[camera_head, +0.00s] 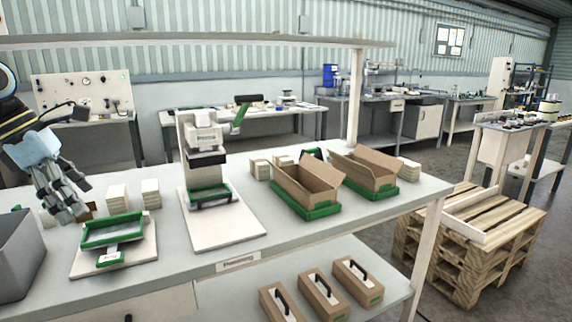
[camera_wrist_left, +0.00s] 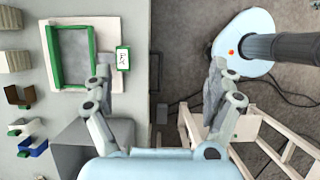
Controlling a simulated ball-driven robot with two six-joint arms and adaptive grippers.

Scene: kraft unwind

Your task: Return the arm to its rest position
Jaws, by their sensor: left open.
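My left gripper (camera_head: 62,200) hangs at the left side of the head view, above the workbench (camera_head: 236,275) near its left end. In the left wrist view the gripper (camera_wrist_left: 158,85) has its two fingers spread wide with nothing between them. Below it lie the bench's front edge and the floor. A scale with a green frame (camera_head: 84,233) is on the bench to the right of the gripper; it also shows in the left wrist view (camera_wrist_left: 51,58). My right gripper is not in view.
A grey bin (camera_head: 18,262) stands at the bench's left end. A press (camera_head: 203,150) stands mid-bench. Two open cardboard boxes (camera_head: 297,183) (camera_head: 362,172) sit in green trays to the right. Boxes with handles (camera_head: 318,291) are on the lower shelf. A wooden pallet stack (camera_head: 490,230) stands on the right.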

